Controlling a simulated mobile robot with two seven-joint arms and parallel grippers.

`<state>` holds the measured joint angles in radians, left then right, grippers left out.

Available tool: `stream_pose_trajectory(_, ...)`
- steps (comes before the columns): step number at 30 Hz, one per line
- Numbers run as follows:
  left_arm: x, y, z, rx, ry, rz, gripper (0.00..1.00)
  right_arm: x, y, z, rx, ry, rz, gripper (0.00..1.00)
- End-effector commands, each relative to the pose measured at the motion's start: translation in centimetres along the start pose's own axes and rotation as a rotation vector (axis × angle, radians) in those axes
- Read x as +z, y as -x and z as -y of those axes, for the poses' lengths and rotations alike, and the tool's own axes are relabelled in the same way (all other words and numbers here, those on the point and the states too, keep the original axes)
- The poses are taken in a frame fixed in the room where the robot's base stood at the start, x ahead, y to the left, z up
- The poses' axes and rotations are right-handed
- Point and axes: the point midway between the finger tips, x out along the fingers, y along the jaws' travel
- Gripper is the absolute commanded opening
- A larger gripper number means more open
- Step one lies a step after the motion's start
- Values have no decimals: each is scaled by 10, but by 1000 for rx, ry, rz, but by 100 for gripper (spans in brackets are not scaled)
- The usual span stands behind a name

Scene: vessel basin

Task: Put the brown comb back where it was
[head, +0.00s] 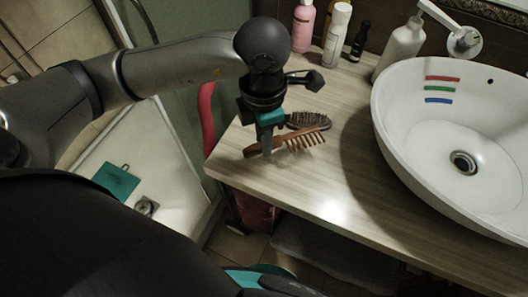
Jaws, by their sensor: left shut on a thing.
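The brown comb (304,139) is at the left end of the wooden counter, its teeth toward the lower right and its handle end toward the left. My left gripper (267,153) comes down from above and is shut on the comb's handle. The comb is at or just above the counter top; I cannot tell if it touches. A dark bristled hairbrush (309,120) lies right behind the comb, partly hidden by it and the gripper. My right gripper is not in view.
A white basin (395,130) with red, green and blue marks stands on the right. Pink (303,27), white (337,35) and black (360,42) bottles and a soap dispenser (401,47) stand at the back. The counter (300,190) is clear in front of the comb.

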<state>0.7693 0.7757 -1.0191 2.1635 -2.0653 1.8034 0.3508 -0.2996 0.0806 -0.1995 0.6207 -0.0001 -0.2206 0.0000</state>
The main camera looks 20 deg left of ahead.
Motion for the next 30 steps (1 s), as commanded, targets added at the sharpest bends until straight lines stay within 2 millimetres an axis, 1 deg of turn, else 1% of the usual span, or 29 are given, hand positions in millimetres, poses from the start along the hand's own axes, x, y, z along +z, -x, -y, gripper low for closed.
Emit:
stream_pose_trajectory(1,0,-5,0,0,0,0,0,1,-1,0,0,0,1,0)
stream_pose_trajectory(5,0,-12,0,-1,0,0,0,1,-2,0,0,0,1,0)
stream_pose_trajectory(7,0,-20,0,-1,1,-1,0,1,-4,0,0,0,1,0)
stream_pose_trajectory(12,0,-46,0,-2,0,-1,0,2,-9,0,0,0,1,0)
stream_pose_trajectory(13,0,-49,0,-1,0,-1,0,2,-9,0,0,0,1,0)
stream_pose_trajectory(15,0,-52,0,1,0,1,0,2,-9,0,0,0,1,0)
stream_pose_trajectory(21,0,-51,0,1,0,2,0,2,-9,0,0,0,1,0)
stream_pose_trajectory(25,0,-55,0,1,0,2,0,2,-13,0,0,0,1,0)
stream_pose_trajectory(26,0,-55,0,1,0,2,28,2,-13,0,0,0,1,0)
stream_pose_trajectory(30,0,-54,0,1,0,1,44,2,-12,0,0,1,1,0)
